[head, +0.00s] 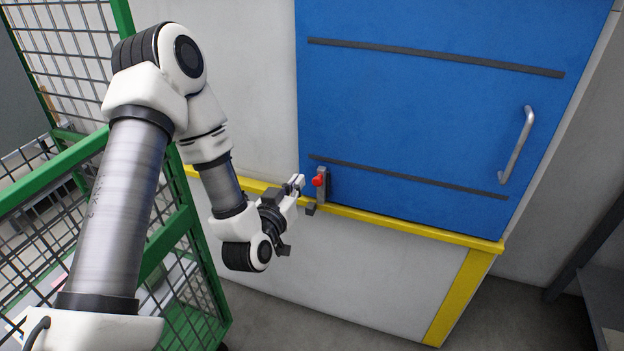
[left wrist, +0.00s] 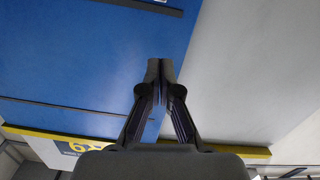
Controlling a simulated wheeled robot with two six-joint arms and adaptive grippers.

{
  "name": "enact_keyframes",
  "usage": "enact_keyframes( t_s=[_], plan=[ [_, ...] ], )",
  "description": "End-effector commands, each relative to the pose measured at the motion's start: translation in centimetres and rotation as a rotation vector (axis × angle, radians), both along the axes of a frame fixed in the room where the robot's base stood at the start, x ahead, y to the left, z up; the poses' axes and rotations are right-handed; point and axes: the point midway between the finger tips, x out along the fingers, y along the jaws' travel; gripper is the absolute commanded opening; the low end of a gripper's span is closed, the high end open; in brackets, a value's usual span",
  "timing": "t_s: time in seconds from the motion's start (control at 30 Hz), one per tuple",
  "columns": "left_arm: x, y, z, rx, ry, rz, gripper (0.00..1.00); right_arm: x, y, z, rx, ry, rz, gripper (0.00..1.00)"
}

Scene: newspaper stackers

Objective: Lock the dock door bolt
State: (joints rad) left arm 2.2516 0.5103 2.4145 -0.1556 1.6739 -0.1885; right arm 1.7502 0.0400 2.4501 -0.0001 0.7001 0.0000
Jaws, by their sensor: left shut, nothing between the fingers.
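The blue dock door (head: 420,120) stands at the centre right of the head view, with dark strips across it. The bolt (head: 325,187), a small grey piece with a red knob (head: 318,181), is at the door's lower left corner, just above the yellow sill. My left gripper (head: 298,183) is just left of the red knob, close to it; I cannot tell whether they touch. In the left wrist view its fingers (left wrist: 161,70) are together and empty, in front of the blue door (left wrist: 80,75). The bolt is not visible there. My right gripper is out of view.
A yellow sill (head: 420,228) runs under the door, above a pale wall. A silver handle (head: 516,145) is on the door's right side. A green mesh cage (head: 190,250) stands at the left, beside my left arm. A dark table or rack (head: 602,285) is at the lower right.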

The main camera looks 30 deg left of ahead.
Motion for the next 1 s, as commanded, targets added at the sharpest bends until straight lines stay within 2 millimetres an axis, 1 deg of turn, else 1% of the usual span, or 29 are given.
enact_keyframes(
  t_s=[0.1, 0.33, 0.37, 0.4, 0.43, 0.6, 0.93, 1.0],
  plan=[
    [2.5, 0.6, 0.0, 0.004, -0.003, 0.0, 0.0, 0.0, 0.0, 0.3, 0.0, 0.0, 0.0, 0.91],
    [7.4, 1.7, -0.4, 0.002, -0.001, 0.0, 0.0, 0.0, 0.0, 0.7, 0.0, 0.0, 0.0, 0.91],
    [7.8, 1.7, -1.0, 0.002, 0.001, 0.0, 0.0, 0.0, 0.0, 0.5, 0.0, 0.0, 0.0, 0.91],
    [7.7, 1.5, -2.1, 0.002, 0.006, -0.001, 0.0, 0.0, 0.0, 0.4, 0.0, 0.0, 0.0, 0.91],
    [7.8, 1.5, -2.6, 0.002, 0.006, -0.001, 0.0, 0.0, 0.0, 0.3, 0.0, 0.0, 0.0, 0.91],
    [8.2, 1.3, -4.3, 0.0, 0.003, -0.001, 0.0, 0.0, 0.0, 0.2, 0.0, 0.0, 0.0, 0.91],
    [8.2, 1.3, -4.5, -0.001, 0.001, 0.0, 0.0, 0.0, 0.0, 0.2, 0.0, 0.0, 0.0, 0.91],
    [8.2, 1.3, -4.8, 0.0, 0.002, 0.0, 0.0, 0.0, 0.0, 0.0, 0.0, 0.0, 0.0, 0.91]
  ],
)
